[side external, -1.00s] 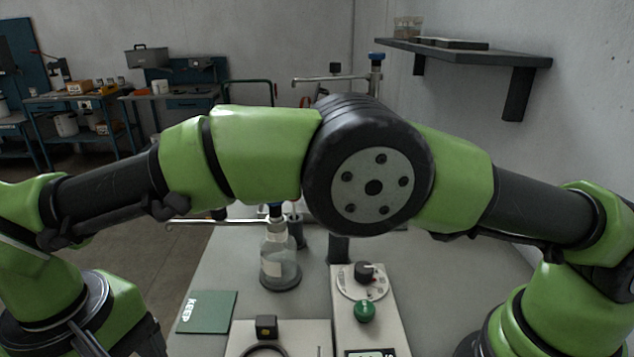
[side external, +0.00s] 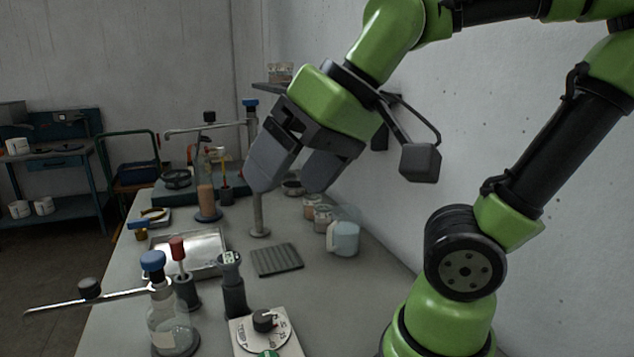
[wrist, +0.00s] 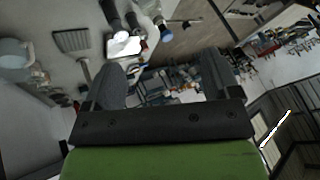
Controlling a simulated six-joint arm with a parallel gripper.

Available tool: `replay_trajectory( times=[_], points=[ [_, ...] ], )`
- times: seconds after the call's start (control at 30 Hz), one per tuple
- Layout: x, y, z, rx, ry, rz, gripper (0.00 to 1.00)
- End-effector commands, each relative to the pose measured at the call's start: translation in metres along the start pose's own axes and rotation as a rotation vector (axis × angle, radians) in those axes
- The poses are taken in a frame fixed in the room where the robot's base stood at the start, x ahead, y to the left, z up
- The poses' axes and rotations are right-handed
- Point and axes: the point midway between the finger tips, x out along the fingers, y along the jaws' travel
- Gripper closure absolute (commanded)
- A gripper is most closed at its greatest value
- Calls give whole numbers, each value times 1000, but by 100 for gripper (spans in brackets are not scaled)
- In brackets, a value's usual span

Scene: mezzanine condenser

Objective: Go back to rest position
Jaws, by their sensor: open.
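My gripper (side external: 290,172) is open and empty in the side external view. It hangs in the air above the bench, tilted down to the left, with its two grey fingers apart. In the wrist view my gripper (wrist: 172,82) shows its two dark fingers spread, with nothing between them but the distant room. The task names no object.
A metal post rises just below my gripper. The wall is at right.

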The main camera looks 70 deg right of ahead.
Motion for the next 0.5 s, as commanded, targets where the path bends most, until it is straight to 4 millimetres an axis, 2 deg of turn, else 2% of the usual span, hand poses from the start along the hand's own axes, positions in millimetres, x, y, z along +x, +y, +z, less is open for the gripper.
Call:
replay_trajectory(
  times=[0.1, 0.2, 0.5],
  points=[
    [-3, 15, 17, 40, 53, 4, 18],
    [-3, 20, 23, 52, 72, 6, 18],
    [-2, 21, 24, 54, 73, 7, 18]
  ],
)
